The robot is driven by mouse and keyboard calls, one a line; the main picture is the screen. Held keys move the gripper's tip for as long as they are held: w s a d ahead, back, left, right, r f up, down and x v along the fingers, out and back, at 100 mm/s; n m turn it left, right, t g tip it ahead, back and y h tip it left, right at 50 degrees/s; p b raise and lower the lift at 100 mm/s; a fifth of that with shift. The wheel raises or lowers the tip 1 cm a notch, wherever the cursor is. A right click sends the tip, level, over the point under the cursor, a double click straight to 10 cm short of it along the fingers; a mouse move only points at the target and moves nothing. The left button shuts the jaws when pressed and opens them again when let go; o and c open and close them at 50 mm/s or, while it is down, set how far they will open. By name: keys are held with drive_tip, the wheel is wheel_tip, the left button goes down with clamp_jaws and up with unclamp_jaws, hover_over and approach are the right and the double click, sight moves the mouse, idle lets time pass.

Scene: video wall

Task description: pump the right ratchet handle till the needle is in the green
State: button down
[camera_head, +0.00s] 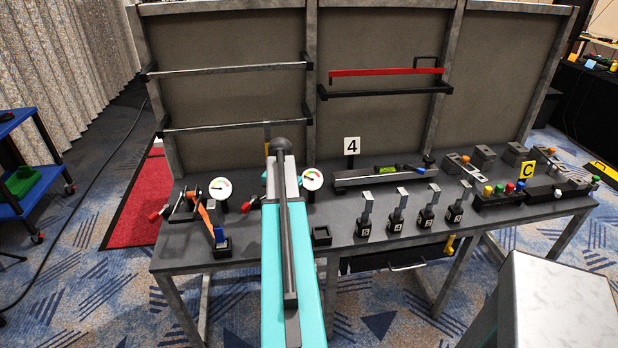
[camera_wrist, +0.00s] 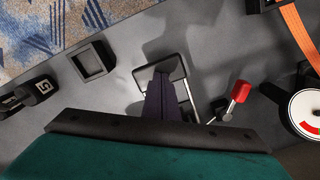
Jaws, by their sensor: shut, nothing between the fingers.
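My gripper (camera_wrist: 161,84) is shut and empty in the middle of the wrist view, its dark fingers pointing at the right ratchet. The right ratchet's silver frame (camera_wrist: 185,92) shows around and behind the fingers, with a black end. I cannot tell whether they touch. A red-tipped lever (camera_wrist: 240,91) stands beside the frame; a red tip also shows left of my arm in the head view (camera_head: 252,203). My arm hides the gripper and most of the right ratchet there. The right gauge (camera_head: 312,180) has a white face with a coloured arc; its needle is too small to read.
The left ratchet has an orange strap (camera_head: 205,216) and its own gauge (camera_head: 220,188). An open black square box (camera_head: 321,235) and several numbered blocks (camera_head: 396,222) stand to the right on the grey bench. A rail fixture (camera_head: 352,181) lies behind them.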

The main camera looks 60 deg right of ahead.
drive_tip(key=shift+r+p, duration=1.75)
drive_tip(key=shift+r, duration=1.45)
drive_tip(key=shift+f, duration=0.15)
drive_tip(key=shift+f+b, duration=2.05)
drive_tip(key=shift+f, duration=2.55)
drive_tip(key=shift+r+p, duration=2.8)
drive_tip(key=shift+r, duration=1.95)
drive_tip(key=shift+f, duration=0.15)
